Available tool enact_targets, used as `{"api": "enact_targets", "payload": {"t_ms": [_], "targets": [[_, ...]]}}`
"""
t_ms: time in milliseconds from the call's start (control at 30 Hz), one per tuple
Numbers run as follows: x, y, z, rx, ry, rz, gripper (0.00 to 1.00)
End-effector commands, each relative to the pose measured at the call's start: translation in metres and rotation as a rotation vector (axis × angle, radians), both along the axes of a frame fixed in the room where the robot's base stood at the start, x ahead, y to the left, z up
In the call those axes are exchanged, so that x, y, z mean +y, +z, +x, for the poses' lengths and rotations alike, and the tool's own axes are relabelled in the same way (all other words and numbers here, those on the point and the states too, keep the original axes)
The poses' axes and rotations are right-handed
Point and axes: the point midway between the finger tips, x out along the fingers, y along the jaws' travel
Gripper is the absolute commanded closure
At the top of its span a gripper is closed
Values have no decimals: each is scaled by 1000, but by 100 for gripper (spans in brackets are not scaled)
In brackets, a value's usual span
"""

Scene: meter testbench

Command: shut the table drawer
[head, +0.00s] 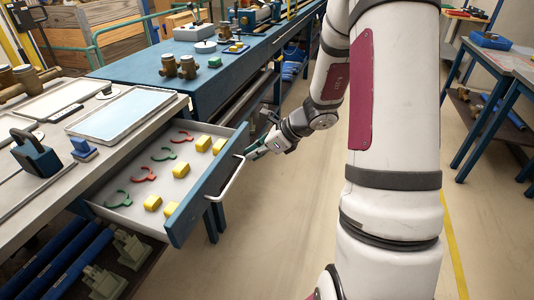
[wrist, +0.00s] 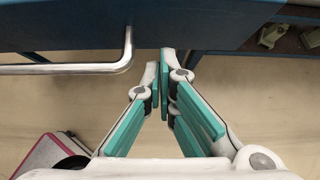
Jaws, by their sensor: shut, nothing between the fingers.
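The table drawer (head: 207,188) stands pulled out from the grey-topped table. It has a blue front and a light inside holding several yellow blocks and several red and green ring-shaped clips. Its silver bar handle (head: 231,180) is on the outer face; the handle also shows in the wrist view (wrist: 75,68) at the upper left. My gripper (head: 252,152) is beyond the far end of the drawer front, close to the handle. In the wrist view my gripper (wrist: 165,60) has its teal-padded fingers together and empty, right of the handle's end, with its tips by the blue drawer front (wrist: 200,22). Contact cannot be told.
The grey table (head: 30,185) carries a light tray (head: 122,115), a dark blue clamp-like tool (head: 35,155) and brass fittings. A longer blue bench (head: 150,72) runs behind. Blue bars and metal fittings lie on a shelf under the drawer. The floor (head: 285,230) right of the drawer is clear.

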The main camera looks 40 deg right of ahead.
Motion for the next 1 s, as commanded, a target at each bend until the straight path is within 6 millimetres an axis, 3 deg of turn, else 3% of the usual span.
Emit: {"api": "enact_targets", "payload": {"t_ms": [200,667,867,1000], "targets": [[8,0,10,2,-1,1,100],[10,0,14,0,0,0,100],[24,0,32,-1,4,1,100],[42,0,56,-2,6,1,100]]}}
